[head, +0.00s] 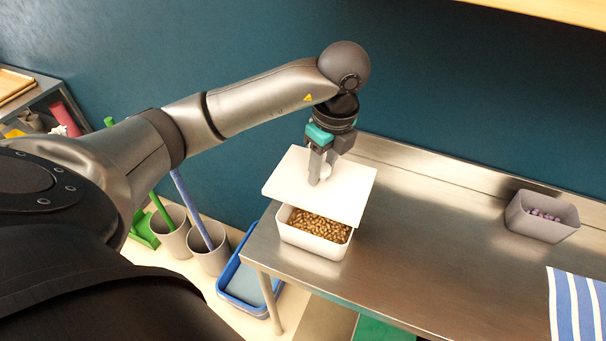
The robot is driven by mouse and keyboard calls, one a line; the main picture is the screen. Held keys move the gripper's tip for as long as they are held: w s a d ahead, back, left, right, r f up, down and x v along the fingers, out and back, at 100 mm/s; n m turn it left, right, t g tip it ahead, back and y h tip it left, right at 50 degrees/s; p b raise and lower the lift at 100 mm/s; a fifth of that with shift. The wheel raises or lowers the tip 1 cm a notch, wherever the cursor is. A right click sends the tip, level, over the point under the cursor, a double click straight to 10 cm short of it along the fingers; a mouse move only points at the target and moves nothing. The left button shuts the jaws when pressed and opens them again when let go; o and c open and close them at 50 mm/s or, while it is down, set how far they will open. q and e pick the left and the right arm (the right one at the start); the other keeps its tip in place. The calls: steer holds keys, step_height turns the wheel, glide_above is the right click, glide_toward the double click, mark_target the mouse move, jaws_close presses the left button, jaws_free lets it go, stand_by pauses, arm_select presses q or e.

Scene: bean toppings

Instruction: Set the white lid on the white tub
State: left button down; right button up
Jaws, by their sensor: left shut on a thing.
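The white lid (343,203) is a flat square plate with a round knob (326,171) on top. My left gripper (320,172) is shut on the knob and holds the lid over the white tub (312,246). The tub stands near the left end of the steel table and is filled with brown beans (320,224). The lid covers the back part of the tub's opening and reaches past it at the back and right. The front beans show below the lid's front edge. Whether lid and rim touch is hidden. My right gripper is out of view.
A grey tub (541,224) with purple beans stands at the right on the steel table (430,240). A blue-striped cloth (577,304) lies at the table's front right. The table between the tubs is clear. Grey bins (208,249) and a blue crate (246,285) are on the floor.

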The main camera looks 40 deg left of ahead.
arm_select(q)
step_height(320, 180, down, 10)
stand_by(0.6)
steer(key=shift+f, duration=0.1)
steer(key=shift+f+b, duration=0.3)
steer(key=shift+f, duration=0.1)
steer(key=shift+c, duration=2.4)
jaws_free()
steer(key=shift+r, duration=0.15)
steer(key=r, duration=0.4)
steer(key=d+r, duration=0.1)
steer(key=r, duration=0.7)
steer(key=shift+s+d+r, duration=0.1)
steer(key=shift+d+r, duration=0.15)
steer(key=shift+r, duration=0.1)
